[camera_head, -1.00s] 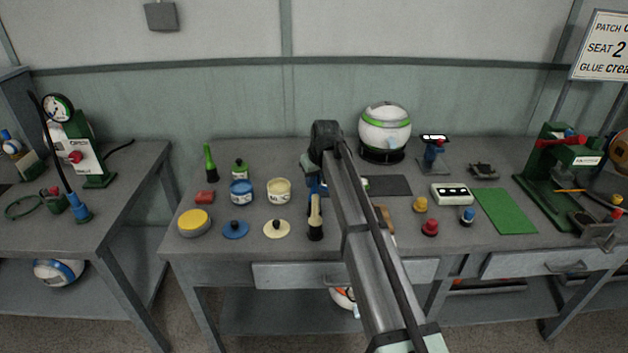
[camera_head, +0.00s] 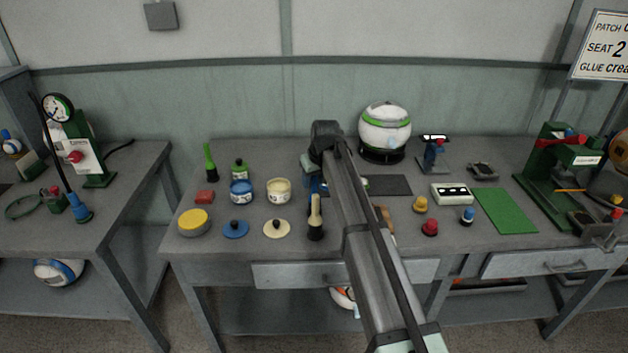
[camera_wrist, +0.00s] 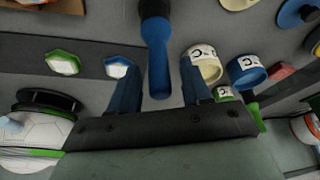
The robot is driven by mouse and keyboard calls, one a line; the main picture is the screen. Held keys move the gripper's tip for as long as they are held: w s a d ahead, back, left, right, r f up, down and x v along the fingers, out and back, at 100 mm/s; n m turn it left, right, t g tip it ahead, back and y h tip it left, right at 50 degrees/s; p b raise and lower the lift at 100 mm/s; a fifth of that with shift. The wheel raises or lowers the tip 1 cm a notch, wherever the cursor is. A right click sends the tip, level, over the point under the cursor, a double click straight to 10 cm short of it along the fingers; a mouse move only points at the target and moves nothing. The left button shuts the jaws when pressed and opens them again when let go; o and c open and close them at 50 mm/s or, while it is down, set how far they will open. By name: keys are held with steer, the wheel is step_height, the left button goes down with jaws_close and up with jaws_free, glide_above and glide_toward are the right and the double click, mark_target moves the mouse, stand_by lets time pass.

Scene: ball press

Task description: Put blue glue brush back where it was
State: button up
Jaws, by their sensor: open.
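The blue glue brush (camera_wrist: 159,62) shows in the wrist view, its blue length lying between my fingers and a dark part at the top of the picture. My gripper (camera_wrist: 157,92) is open, with a finger on each side of the brush and a gap visible on both sides. In the head view a cream handle (camera_head: 315,208) stands upright over a dark base, just in front of my gripper (camera_head: 314,187). My arm and fingers crowd this spot, so I cannot tell the blue brush from my blue fingers there.
The blue can (camera_head: 241,192) and the cream can (camera_head: 278,190) stand left of my gripper, with a blue lid (camera_head: 235,229) and a cream lid (camera_head: 277,229) in front. A white-green ball (camera_head: 385,128) sits behind right. A dark mat (camera_head: 390,185) lies right of my arm.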

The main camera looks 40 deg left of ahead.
steer(key=v, duration=1.1)
steer(key=shift+r, duration=0.35)
steer(key=shift+d, duration=0.1)
